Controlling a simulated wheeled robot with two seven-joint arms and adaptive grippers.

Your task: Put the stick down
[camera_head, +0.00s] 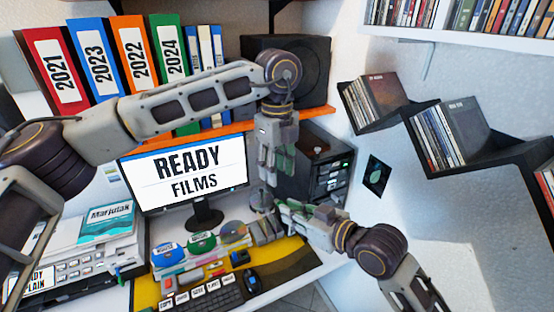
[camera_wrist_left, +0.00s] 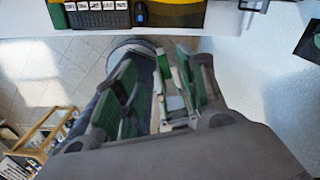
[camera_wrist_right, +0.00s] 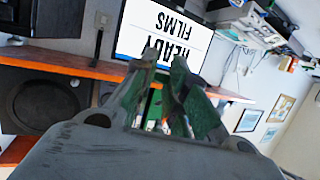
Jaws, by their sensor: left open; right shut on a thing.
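My right gripper (camera_head: 264,217) comes in from the lower right and points left, over the right end of the desk beside the monitor. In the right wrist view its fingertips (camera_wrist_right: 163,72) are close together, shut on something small. The stick cannot be made out clearly; the fingers hide most of what is held.
The monitor (camera_head: 195,172) reads READY FILMS. Stacked coloured boxes with discs (camera_head: 203,243) stand before it, behind the keyboard (camera_head: 200,299) and mouse (camera_head: 251,282) on a yellow mat. Binders (camera_head: 94,60) and the speaker (camera_head: 312,68) are behind. Zigzag disc shelves (camera_head: 405,108) hang on the right wall.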

